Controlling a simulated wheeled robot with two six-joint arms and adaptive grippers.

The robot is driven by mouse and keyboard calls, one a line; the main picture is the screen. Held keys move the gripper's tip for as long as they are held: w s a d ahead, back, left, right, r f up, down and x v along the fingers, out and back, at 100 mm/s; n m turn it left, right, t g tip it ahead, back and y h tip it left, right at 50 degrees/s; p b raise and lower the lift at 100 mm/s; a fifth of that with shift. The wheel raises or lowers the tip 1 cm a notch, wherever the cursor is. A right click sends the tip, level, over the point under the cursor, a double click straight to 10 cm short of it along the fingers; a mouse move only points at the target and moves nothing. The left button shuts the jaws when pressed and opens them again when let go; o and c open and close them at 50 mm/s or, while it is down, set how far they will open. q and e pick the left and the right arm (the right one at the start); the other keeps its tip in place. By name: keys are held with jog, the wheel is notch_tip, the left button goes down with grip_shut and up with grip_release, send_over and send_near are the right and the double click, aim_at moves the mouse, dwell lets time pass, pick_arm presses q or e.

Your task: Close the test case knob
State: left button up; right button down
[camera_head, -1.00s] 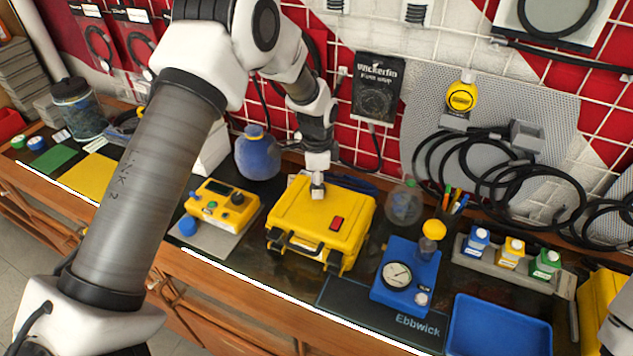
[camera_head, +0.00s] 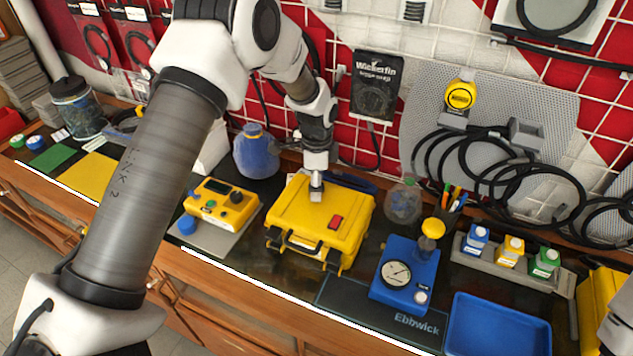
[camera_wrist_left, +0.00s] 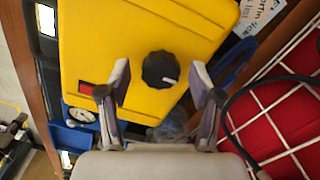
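The yellow test case (camera_head: 290,215) stands closed on the bench in the head view. Its lid also fills much of the left wrist view (camera_wrist_left: 100,40). A round black knob (camera_wrist_left: 160,69) with a white mark sits on the lid. My left gripper (camera_head: 316,197) is over the back part of the lid and hides the knob in the head view. In the left wrist view its two fingers (camera_wrist_left: 160,82) are spread on either side of the knob, with gaps between them and it. My right gripper is not in view.
A yellow meter (camera_head: 222,204) stands left of the case, and a blue gauge unit (camera_head: 404,277) stands to its right. A blue flask (camera_head: 257,152) and a clear round flask (camera_head: 403,203) are close behind. A blue tray (camera_head: 497,325) lies front right.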

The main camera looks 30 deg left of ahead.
pick_arm(q)
notch_tip(320, 180, up, 12)
dwell(0.5)
jog(key=shift+w, duration=0.1)
